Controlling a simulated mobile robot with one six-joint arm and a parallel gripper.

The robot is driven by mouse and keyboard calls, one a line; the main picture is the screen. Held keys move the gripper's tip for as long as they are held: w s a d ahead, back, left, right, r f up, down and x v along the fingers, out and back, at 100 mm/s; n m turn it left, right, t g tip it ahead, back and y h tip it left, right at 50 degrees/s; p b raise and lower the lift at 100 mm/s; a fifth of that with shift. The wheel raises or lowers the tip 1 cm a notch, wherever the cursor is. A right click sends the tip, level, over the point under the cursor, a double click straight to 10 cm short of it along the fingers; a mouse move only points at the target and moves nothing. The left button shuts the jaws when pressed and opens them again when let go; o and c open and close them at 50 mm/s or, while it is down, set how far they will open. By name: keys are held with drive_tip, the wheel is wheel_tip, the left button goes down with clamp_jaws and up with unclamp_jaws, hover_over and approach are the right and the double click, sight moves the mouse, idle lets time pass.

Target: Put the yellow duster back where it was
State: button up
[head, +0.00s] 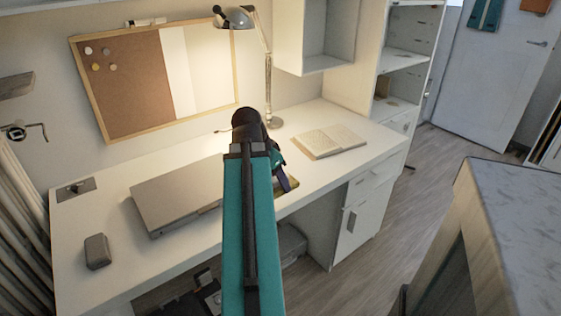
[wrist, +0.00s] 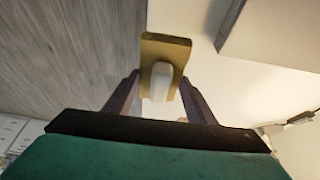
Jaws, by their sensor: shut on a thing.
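The yellow duster (wrist: 178,45) is a flat yellow block with a pale handle (wrist: 161,76). My gripper (wrist: 160,88) is shut on the handle, one finger on each side. In the wrist view the duster is by the desk's front edge, with floor to its left. I cannot tell whether it touches the desk. In the head view my gripper (head: 284,181) is over the front edge of the white desk (head: 110,212), right of the laptop. My arm hides most of the duster there; a yellowish bit (head: 292,183) shows.
A closed grey laptop (head: 178,190) lies left of my arm, with a small grey box (head: 97,251) further left. An open book (head: 328,141) and a lit lamp (head: 268,90) are behind. A framed cork and white board (head: 150,75) hangs on the wall.

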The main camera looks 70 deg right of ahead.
drive_tip(key=shift+w+d+r+p, duration=0.1)
drive_tip(key=shift+d+p, duration=0.4)
drive_tip(key=shift+p, duration=1.9)
drive_tip(key=d+p, duration=0.1)
drive_tip(key=p, duration=0.1)
drive_tip(key=d+p, duration=0.1)
drive_tip(key=p, duration=0.2)
drive_tip(key=shift+w+d, duration=0.3)
drive_tip(key=shift+w, duration=0.1)
drive_tip(key=shift+w+d+f+p, duration=0.25)
drive_tip(key=shift+w+d, duration=0.25)
drive_tip(key=shift+d, duration=1.2)
drive_tip(key=shift+w+d+f+p, duration=0.3)
drive_tip(key=shift+w+d, duration=0.2)
drive_tip(key=shift+d, duration=1.25)
drive_tip(key=shift+w+d+f+p, duration=0.25)
drive_tip(key=shift+w+d, duration=0.25)
drive_tip(key=shift+d, duration=1.2)
drive_tip(key=shift+f, duration=0.1)
drive_tip(key=shift+f+p, duration=0.3)
drive_tip(key=shift+f, duration=1.35)
drive_tip(key=shift+f, duration=0.15)
drive_tip(key=o, duration=1)
